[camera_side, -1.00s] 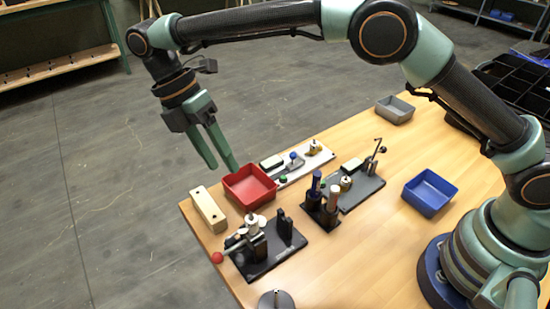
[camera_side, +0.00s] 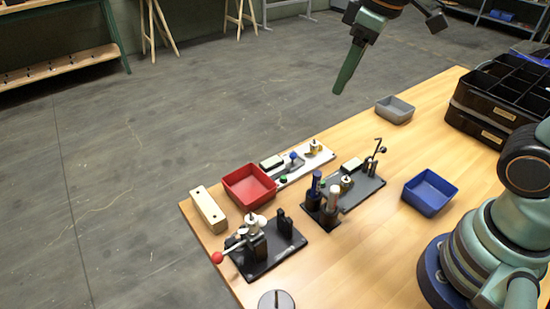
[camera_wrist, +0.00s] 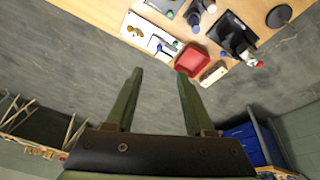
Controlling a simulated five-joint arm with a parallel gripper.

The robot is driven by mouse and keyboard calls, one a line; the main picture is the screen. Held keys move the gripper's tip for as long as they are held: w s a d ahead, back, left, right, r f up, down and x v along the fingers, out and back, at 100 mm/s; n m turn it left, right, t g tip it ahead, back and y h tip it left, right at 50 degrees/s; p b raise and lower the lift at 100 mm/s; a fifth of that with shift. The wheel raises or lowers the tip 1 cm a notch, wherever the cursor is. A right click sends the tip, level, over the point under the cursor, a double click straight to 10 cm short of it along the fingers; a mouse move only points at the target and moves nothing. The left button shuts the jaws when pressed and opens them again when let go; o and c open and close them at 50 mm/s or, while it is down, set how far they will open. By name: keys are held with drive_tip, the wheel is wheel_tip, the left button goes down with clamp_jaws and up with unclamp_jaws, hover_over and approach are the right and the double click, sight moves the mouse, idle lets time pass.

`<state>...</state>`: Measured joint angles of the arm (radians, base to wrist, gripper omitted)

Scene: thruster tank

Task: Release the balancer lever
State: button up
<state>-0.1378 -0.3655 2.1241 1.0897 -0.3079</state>
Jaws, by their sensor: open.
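A lever with a red ball knob (camera_side: 217,258) sticks out to the left from a black fixture plate (camera_side: 270,258) at the near left corner of the table. I take it for the balancer lever. A silver-white part sits on the fixture by the lever, and a dark upright block stands right of it. In the wrist view the red knob (camera_wrist: 260,63) shows small at the upper right. My gripper (camera_wrist: 160,72) is open and empty, its two green fingers apart. In the side view my gripper (camera_side: 340,90) hangs high at the top, far from the lever.
A red bin (camera_side: 250,186) and a pale wooden block (camera_side: 208,209) stand beside the fixture. A white plate with small parts, a dark tool stand (camera_side: 321,212), a blue bin (camera_side: 430,192) and a grey bin (camera_side: 394,110) are also on the table. The front middle is clear.

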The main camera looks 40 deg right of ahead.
drive_tip(key=s+d+f+m+t, duration=0.2)
drive_tip(key=s+d+m, duration=0.2)
drive_tip(key=d+m, duration=0.1)
drive_tip(key=w+a+n+g, duration=0.5)
drive_tip(key=w+a+n, duration=0.3)
drive_tip(key=a+n, duration=0.45)
drive_tip(key=w+a+f+n+g+h, duration=0.1)
drive_tip(key=a+f+n+g+h, duration=0.25)
drive_tip(key=a+f+n, duration=1)
drive_tip(key=s+f, duration=0.1)
drive_tip(key=f, duration=0.2)
drive_tip(key=s+f+m, duration=0.1)
drive_tip(key=f, duration=0.2)
drive_tip(key=s+f+m, duration=0.1)
drive_tip(key=f, duration=0.2)
drive_tip(key=shift+s+d+f+y, duration=0.2)
drive_tip(key=shift+f+y, duration=0.15)
clamp_jaws()
